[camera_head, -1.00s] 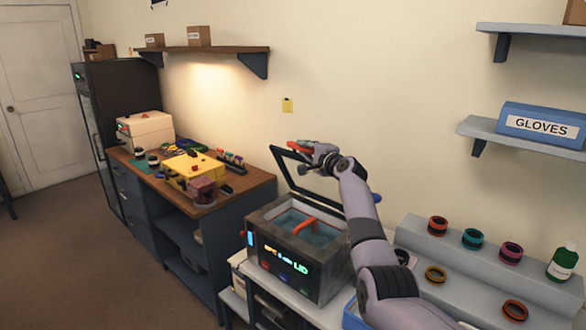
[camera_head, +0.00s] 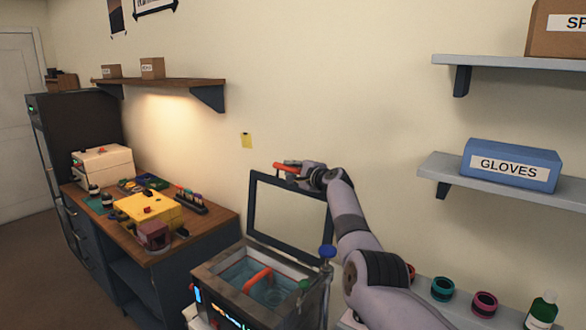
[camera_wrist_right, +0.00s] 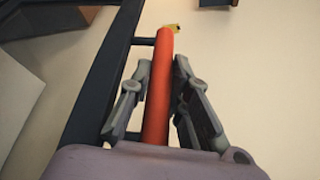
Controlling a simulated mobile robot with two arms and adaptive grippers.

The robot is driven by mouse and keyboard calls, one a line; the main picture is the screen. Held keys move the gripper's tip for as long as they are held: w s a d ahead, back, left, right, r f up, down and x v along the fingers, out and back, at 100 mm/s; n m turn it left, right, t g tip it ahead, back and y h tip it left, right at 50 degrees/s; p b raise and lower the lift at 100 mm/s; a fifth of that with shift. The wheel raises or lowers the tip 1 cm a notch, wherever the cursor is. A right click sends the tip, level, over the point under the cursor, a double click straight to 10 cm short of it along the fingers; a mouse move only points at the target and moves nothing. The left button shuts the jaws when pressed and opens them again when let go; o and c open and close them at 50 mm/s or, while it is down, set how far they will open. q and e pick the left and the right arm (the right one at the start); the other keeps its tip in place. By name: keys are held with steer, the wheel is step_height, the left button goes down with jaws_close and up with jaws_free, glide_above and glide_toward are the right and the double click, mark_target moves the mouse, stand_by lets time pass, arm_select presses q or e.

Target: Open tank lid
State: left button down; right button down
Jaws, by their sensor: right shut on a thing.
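The tank (camera_head: 222,287) stands at the lower middle of the head view, with its top open and bluish liquid inside. An orange handle (camera_head: 257,279) shows within it. The framed, see-through lid (camera_head: 254,205) stands raised, close to upright, at the tank's back edge. My right gripper (camera_head: 291,170) is at the lid's top edge, shut on the red-orange lid handle. In the right wrist view the red handle bar (camera_wrist_right: 160,85) lies between the two fingers, beside the dark lid frame (camera_wrist_right: 104,80). My left gripper is not in view.
A wooden bench (camera_head: 215,225) with a yellow box (camera_head: 148,209) is at left. Wall shelves hold a blue gloves box (camera_head: 510,165) at right. A grey stand (camera_head: 420,291) with coloured rings and a green bottle (camera_head: 542,310) is at lower right.

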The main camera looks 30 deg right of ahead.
steer(key=shift+a+f, duration=0.1)
stand_by(0.3)
steer(key=c, duration=1.8)
jaws_free()
steer(key=shift+s, duration=0.15)
steer(key=shift+s, duration=0.8)
steer(key=s, duration=0.3)
steer(key=s+r, duration=0.1)
steer(key=s, duration=0.6)
steer(key=shift+r, duration=0.4)
steer(key=shift+f, duration=0.1)
